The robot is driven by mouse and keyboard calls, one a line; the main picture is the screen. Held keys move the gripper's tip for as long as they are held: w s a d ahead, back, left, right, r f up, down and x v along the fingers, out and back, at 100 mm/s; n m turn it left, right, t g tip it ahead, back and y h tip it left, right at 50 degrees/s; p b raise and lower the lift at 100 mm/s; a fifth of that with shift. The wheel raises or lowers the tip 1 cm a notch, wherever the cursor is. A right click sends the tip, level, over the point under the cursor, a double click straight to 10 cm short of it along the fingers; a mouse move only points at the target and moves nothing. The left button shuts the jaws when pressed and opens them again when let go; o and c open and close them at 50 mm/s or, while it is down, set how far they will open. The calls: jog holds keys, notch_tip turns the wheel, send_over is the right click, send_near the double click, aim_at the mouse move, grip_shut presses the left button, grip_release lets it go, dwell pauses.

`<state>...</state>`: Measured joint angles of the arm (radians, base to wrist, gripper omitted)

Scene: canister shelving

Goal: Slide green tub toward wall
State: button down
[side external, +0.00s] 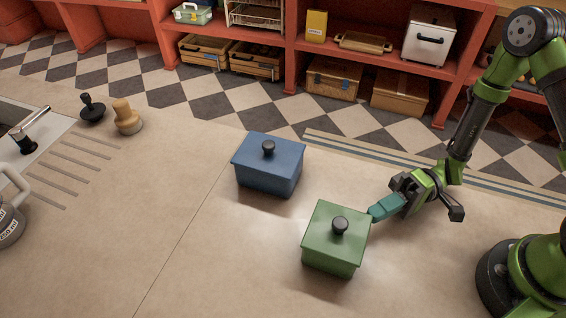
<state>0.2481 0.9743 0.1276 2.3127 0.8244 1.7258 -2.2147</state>
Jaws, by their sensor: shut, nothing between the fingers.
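The green tub (332,257) stands upright on the counter, with a square green lid and a dark round knob. My gripper (373,214) is at the tub's right side, near its upper right corner. Its teal fingers are shut with nothing between them. The fingertips are at or very close to the tub's edge; I cannot tell whether they touch. No wall shows directly beside the tub in this view.
A blue tub (268,178) with a dark knob stands up and left of the green tub. Black (92,109) and wooden (127,117) knobbed tools and a sink tap (30,130) are at the left. The counter (200,265) left of the green tub is clear. Red shelves (275,60) stand behind.

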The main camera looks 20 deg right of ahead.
jog(key=shift+s+a, duration=0.9)
jog(key=shift+s, duration=0.05)
jog(key=shift+w+d, duration=0.1)
